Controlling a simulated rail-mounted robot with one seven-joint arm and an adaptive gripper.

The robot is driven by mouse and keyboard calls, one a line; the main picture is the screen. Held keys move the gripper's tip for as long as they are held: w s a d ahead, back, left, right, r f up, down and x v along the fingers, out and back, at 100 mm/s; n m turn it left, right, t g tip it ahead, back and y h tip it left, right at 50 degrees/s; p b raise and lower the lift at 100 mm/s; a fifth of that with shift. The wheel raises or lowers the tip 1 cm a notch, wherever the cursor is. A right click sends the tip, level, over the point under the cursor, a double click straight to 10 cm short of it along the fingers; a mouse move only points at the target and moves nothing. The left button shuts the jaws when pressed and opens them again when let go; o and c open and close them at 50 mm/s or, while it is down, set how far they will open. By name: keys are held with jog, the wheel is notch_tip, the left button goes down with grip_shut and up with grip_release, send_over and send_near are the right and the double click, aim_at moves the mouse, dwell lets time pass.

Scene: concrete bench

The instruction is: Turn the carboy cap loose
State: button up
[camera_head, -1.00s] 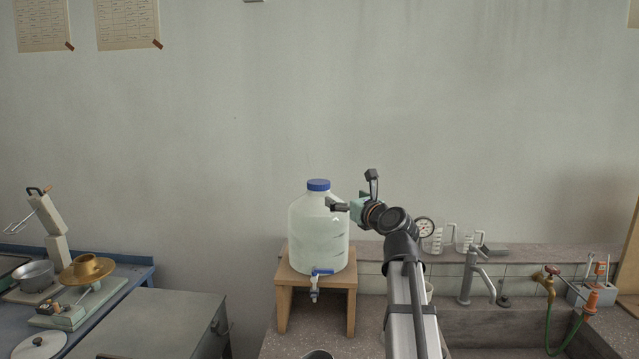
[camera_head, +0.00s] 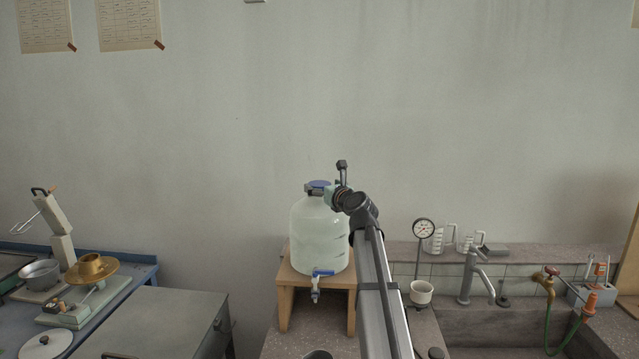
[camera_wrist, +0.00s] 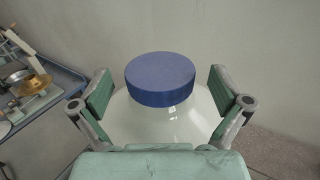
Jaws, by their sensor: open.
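The carboy (camera_head: 318,240) is a translucent whitish jug standing upright on a small wooden stand (camera_head: 318,283). Its blue cap (camera_wrist: 160,78) is on its neck and sits between my open gripper fingers in the wrist view. In the head view the cap (camera_head: 320,184) is partly hidden by my gripper (camera_head: 318,190), which reaches in from the right at cap height. The fingers (camera_wrist: 162,97) stand apart on either side of the cap, with a clear gap on both sides.
A sink (camera_head: 500,325) with a grey tap (camera_head: 475,275) and a brass tap with green hose (camera_head: 549,285) lies to the right. A metal cabinet (camera_head: 165,320) is at left. The wall is behind.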

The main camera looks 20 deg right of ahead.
jog(key=shift+w, duration=1.15)
jog(key=c, duration=1.1)
jog(key=shift+f+y+b, duration=0.1)
jog(key=shift+y+b, duration=0.2)
jog(key=shift+c, duration=0.2)
jog(key=shift+d+n+y+b, duration=0.1)
jog(key=shift+n+y+b, duration=0.6)
jog(key=shift+y, duration=0.1)
jog(key=n+y, duration=0.1)
jog(key=n+g+y+b, duration=0.1)
jog(key=y, duration=0.1)
jog(key=shift+w+d+y, duration=0.1)
jog(key=shift+w+y, duration=0.05)
jog(key=shift+y, duration=0.15)
jog(key=n+g+y, duration=0.1)
jog(key=y, duration=0.1)
jog(key=n+g+y, duration=0.1)
jog(key=n, duration=0.1)
jog(key=n+g+y+p, duration=0.1)
jog(key=y, duration=0.1)
jog(key=shift+r+n+g+y, duration=0.3)
jog(key=shift+n+g+y+p, duration=0.6)
jog(key=shift+n+g+y, duration=0.6)
jog(key=shift+g+y, duration=0.15)
jog(key=shift+a+f+g, duration=0.15)
jog(key=shift+a+g, duration=0.05)
jog(key=shift+g, duration=0.15)
